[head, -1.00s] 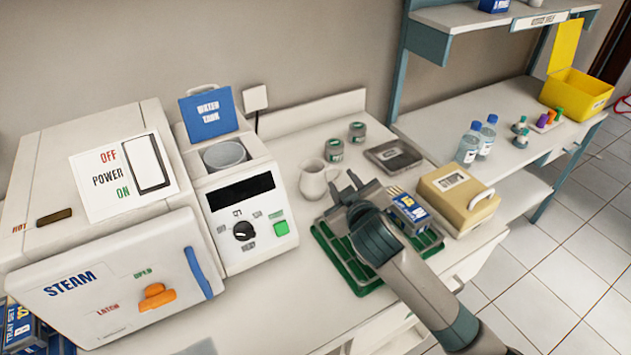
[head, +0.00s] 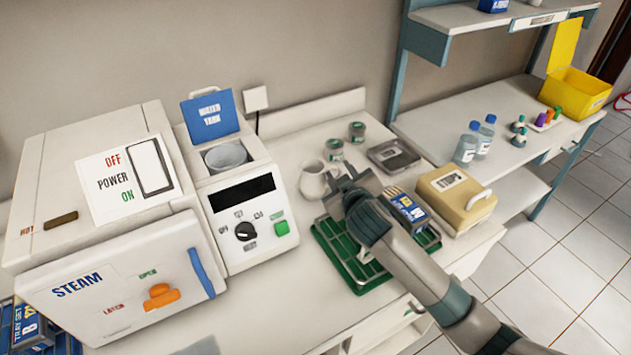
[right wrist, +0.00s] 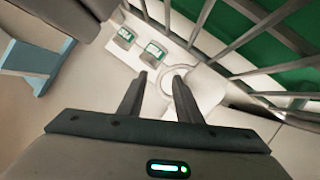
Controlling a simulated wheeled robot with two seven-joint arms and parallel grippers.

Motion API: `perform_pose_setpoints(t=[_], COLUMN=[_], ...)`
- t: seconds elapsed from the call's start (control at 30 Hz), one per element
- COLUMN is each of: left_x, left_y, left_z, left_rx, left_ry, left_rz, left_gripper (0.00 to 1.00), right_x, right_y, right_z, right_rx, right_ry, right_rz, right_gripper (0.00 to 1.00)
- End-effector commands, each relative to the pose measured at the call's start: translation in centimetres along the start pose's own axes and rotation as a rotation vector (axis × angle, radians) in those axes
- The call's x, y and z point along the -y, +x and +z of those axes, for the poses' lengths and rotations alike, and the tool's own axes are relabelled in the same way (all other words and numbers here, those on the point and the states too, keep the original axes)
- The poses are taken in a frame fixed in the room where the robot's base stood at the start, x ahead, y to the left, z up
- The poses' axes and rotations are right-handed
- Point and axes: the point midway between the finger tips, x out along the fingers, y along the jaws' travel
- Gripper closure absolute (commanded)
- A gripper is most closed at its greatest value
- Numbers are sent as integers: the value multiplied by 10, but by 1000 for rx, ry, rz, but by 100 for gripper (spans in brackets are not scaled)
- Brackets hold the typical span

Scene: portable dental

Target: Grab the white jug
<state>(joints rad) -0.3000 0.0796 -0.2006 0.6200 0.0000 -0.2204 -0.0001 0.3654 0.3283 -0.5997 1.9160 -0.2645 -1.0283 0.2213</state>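The white jug (head: 313,181) stands upright on the counter, right of the steam sterilizer's control panel. My right gripper (head: 340,173) is at the jug's right side, over the back edge of the green rack, and partly covers the jug in the head view. In the right wrist view the two fingers of the right gripper (right wrist: 160,90) are spread apart, with the jug (right wrist: 174,80) showing between and beyond their tips. I cannot tell whether a finger touches the jug. My left gripper is not in view.
The green rack (head: 345,262) lies under my right arm. Two small jars (head: 334,150) and a grey tray (head: 394,155) are behind the jug. A blue box (head: 408,207) and a tan case (head: 455,196) stand to the right. Free counter lies left of the rack.

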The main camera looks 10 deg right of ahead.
Motion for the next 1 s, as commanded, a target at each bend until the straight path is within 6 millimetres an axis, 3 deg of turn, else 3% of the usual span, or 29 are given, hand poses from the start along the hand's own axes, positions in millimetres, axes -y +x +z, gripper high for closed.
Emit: perform_pose_setpoints(t=[0.17, 0.3, 1.0], left_x=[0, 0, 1], left_y=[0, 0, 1], left_z=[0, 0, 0], left_rx=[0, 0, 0], left_ry=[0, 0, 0], left_rz=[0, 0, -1], left_gripper=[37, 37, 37], right_x=[0, 0, -2], right_y=[0, 0, -1], right_z=[0, 0, -3], right_rx=[0, 0, 0], right_ry=[0, 0, -1], right_rz=[0, 0, 2], right_gripper=[68, 100, 100])
